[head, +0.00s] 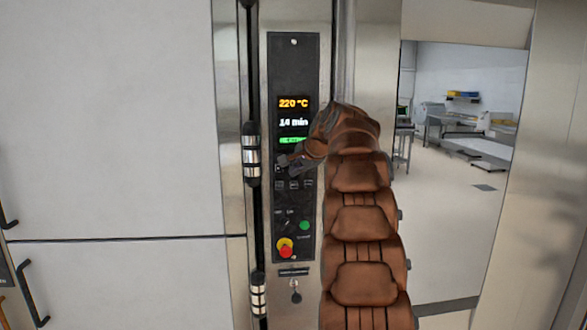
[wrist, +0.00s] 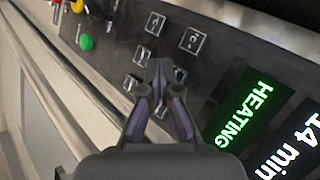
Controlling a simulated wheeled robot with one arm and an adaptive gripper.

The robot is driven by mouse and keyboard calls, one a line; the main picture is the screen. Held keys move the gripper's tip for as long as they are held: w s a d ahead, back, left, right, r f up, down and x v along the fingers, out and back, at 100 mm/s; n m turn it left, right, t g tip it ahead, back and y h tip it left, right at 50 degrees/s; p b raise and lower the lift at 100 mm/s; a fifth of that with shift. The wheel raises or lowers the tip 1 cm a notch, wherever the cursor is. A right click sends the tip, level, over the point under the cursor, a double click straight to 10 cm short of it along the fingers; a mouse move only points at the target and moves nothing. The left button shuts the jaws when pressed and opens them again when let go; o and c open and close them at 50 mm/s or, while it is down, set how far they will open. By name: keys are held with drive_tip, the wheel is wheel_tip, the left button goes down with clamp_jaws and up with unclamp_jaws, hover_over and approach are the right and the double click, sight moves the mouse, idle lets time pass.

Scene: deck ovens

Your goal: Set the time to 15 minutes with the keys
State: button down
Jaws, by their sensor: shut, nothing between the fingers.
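The black control panel (head: 293,60) stands upright on the oven front. Its display (head: 293,121) reads 220 °C and 14 min above a green field. In the wrist view the green field (wrist: 250,108) reads HEATING, beside 14 min. Small square keys sit below the display, among them one key (wrist: 192,40) and another (wrist: 155,23); their symbols are hard to read. My gripper (head: 285,163) is shut and empty, its tips at the key area just under the display. In the wrist view the gripper (wrist: 160,68) covers part of the keys; I cannot tell whether it touches one.
A green button (head: 304,225) and a red-and-yellow emergency stop (head: 286,247) are low on the panel. A black vertical bar handle (head: 251,90) runs left of the panel. A key switch (head: 295,290) is below. An open room shows at right.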

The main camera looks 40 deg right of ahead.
drive_tip(key=shift+w+d+p, duration=0.55)
drive_tip(key=shift+w+p, duration=0.05)
drive_tip(key=shift+p, duration=0.4)
idle(0.9)
drive_tip(key=shift+s+a, duration=0.1)
idle(0.3)
drive_tip(key=shift+s+a+b, duration=0.45)
drive_tip(key=shift+s, duration=0.1)
drive_tip(key=shift+s+f, duration=0.1)
drive_tip(key=s+a+b, duration=0.1)
drive_tip(key=s, duration=0.1)
drive_tip(key=s+a+b, duration=0.1)
drive_tip(key=a, duration=0.1)
drive_tip(key=shift+s, duration=0.35)
idle(0.5)
